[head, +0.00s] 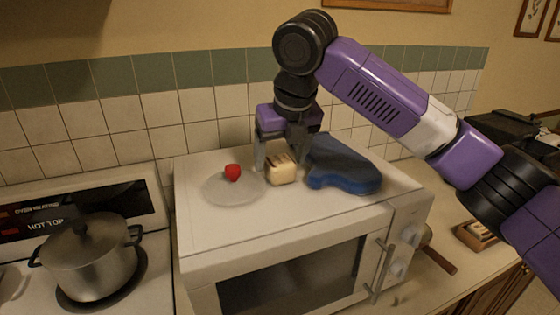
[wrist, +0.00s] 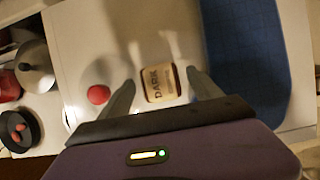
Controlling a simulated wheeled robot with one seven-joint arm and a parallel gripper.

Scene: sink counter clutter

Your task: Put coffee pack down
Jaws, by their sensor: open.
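In the wrist view the coffee pack (wrist: 158,83) shows a dark-edged label reading "DARK". My gripper (head: 280,162) is open at the pack. In the wrist view the fingers of my gripper (wrist: 156,97) lie on either side of the pack, with visible gaps. The pack appears to rest on the microwave's top; its underside is hidden.
A clear plate (head: 222,192) with a red fruit (head: 232,172) is left of the pack. A blue oven mitt (head: 342,170) lies close on the right. A lidded pot (head: 90,255) stands on the stove. The microwave's front top is clear.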

